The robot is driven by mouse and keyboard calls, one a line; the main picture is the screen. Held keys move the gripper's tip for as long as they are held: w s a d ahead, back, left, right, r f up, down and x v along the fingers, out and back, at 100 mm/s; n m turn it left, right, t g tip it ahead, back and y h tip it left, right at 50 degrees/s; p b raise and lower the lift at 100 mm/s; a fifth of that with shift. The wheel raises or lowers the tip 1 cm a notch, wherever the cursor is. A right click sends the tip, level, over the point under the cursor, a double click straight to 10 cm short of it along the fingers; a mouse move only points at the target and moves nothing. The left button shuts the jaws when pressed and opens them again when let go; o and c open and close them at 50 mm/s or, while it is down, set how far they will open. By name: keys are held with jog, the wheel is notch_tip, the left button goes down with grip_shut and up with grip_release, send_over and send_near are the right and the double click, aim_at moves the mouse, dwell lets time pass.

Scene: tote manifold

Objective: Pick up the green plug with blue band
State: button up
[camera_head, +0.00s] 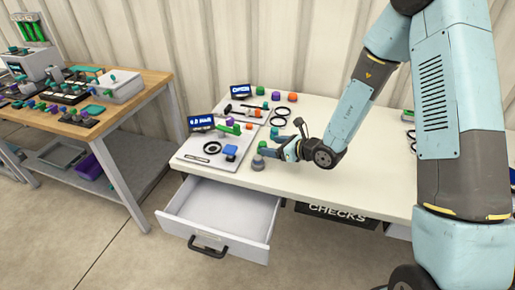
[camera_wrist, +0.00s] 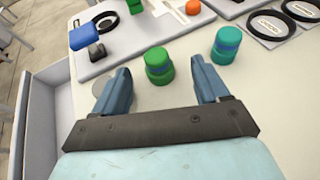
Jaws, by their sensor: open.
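My gripper (camera_wrist: 160,84) is open and empty, its two blue fingers low over the white table. A green plug (camera_wrist: 158,66) with a darker band stands upright just beyond and between the fingertips in the wrist view; the band's exact shade is hard to tell. A teal-green plug (camera_wrist: 226,45) with a blue band stands to its right, beyond the right finger. In the head view my gripper (camera_head: 272,150) is over the table's front left part, and a green plug (camera_head: 262,145) shows at its tips.
A grey plug (camera_head: 258,163) stands close by, partly behind the left finger in the wrist view. A grey board with a blue block (camera_head: 230,151) and a black ring lies to the left. An open, empty drawer (camera_head: 222,210) juts out below the table edge.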

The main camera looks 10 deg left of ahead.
aim_at(266, 146)
jog(key=shift+f+x, duration=0.2)
jog(key=shift+x, duration=2.45)
jog(key=shift+s+d, duration=0.1)
jog(key=c, duration=1.1)
